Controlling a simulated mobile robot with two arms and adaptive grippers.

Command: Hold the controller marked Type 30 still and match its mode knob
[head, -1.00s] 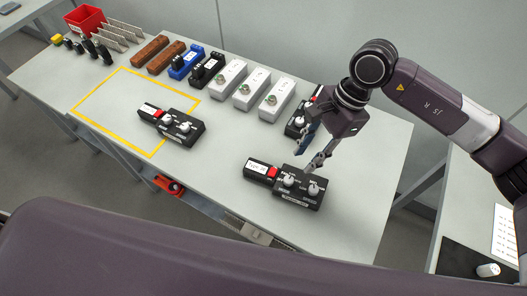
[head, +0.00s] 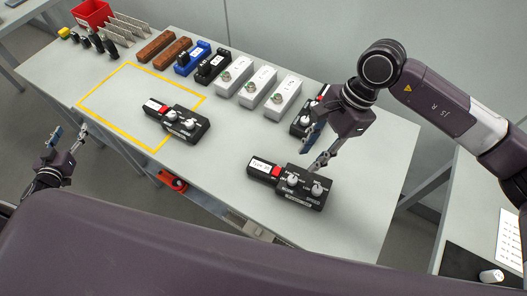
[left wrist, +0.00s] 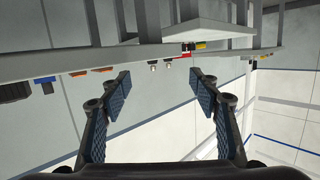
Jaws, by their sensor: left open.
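A black controller (head: 300,196) with two pale knobs, a red part and a white label lies at the table's front; the label seems to start with "Type", its number too small to read surely. My right gripper (head: 308,160) is open just above and behind its right end; whether it touches is unclear. A similar controller (head: 186,128) lies by the yellow outline's right side. A third (head: 300,122) is partly hidden behind my right gripper. My left gripper (head: 70,128) is open and empty off the table's left front edge; its spread fingers show in the left wrist view (left wrist: 160,82).
White boxes with green buttons (head: 259,84), blue (head: 191,60) and black (head: 212,66) units and brown blocks (head: 156,46) line the back. A red bin (head: 92,12) stands far left. The yellow-outlined area (head: 112,105) is mostly clear.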

